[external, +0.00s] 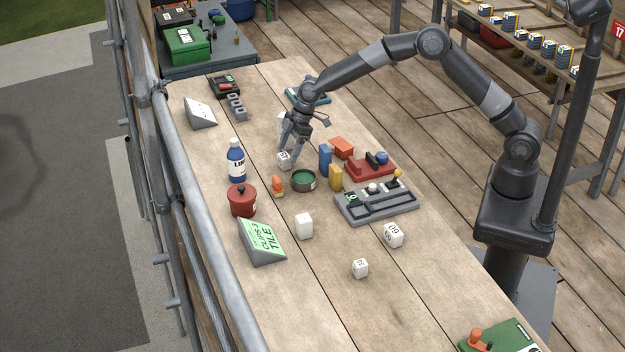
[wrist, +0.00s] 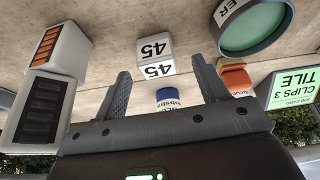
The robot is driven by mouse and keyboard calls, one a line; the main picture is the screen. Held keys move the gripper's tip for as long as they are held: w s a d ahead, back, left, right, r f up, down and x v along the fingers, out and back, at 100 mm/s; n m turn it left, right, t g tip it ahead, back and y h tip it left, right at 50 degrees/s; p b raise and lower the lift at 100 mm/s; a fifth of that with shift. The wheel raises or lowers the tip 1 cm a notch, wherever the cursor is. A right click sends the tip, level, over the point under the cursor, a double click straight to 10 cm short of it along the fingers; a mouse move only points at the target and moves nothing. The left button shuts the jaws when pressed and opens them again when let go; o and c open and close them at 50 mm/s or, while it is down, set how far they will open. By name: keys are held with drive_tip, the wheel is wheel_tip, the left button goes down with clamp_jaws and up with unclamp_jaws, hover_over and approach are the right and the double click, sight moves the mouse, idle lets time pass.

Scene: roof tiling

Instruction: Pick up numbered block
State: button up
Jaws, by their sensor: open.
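A white numbered block (wrist: 157,45) marked 45 shows in the wrist view, between the lines of my two fingers and just beyond their tips. It also shows in the external view as a small white block (external: 284,158) on the table. My gripper (external: 289,155) points down at it, with its fingers low around or just over the block; contact cannot be told. In the wrist view my gripper (wrist: 160,72) is open, with nothing held. Other numbered blocks are a larger one (external: 393,235) and a small one (external: 360,268), both at front right.
A green round tin (external: 303,181), an orange clip (external: 278,185) and a blue bottle (external: 236,163) stand close to my gripper. Blue and yellow blocks (external: 336,178) stand to the right. A red pot (external: 243,201) and a sloped sign (external: 262,242) lie nearer the front.

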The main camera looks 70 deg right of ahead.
sight(285, 155)
drive_tip(key=x, duration=0.4)
drive_tip(key=shift+w+f, duration=0.15)
drive_tip(key=shift+c, duration=0.6)
drive_tip(key=c, duration=0.9)
drive_tip(key=shift+c, duration=0.2)
